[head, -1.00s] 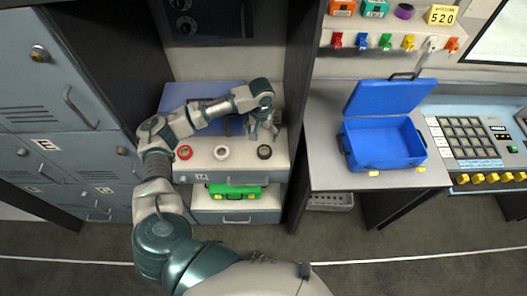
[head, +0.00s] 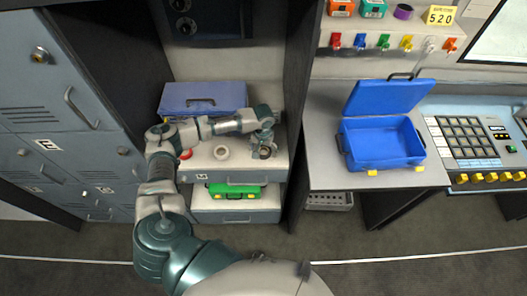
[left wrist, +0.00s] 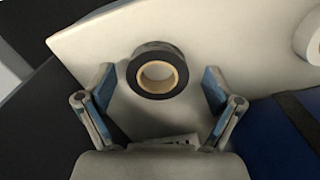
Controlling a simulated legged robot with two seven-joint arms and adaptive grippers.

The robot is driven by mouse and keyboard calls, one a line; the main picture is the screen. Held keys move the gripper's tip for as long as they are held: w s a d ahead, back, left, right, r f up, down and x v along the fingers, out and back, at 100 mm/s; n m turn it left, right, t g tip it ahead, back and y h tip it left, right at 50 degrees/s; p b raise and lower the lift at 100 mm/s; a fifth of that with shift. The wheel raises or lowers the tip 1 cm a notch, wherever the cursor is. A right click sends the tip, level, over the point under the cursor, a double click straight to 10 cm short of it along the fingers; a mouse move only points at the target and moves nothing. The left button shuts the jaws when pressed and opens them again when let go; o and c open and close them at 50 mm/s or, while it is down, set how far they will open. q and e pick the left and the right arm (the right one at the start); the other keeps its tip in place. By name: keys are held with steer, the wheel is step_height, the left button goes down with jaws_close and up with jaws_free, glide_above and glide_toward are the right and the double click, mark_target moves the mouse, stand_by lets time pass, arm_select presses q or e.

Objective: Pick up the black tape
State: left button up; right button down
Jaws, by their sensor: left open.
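The black tape (left wrist: 157,70) is a roll with a tan core. In the left wrist view it lies flat on the white shelf top (left wrist: 222,62), just ahead of and between the open fingers of my left gripper (left wrist: 157,108). The fingers do not touch it. In the head view my left gripper (head: 263,148) is over the right end of the shelf and mostly hides the tape there. My right gripper is in neither view.
A white roll (head: 221,152) and a partly hidden red roll (head: 185,155) lie left of the gripper. A closed blue case (head: 203,98) stands behind. A dark upright panel (head: 302,110) borders the shelf's right side. An open blue toolbox (head: 382,145) sits on the desk further right.

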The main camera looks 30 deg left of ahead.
arm_select(q)
steer(key=shift+d, duration=0.1)
steer(key=c, duration=1.1)
steer(key=shift+o, duration=0.2)
steer(key=shift+r, duration=0.15)
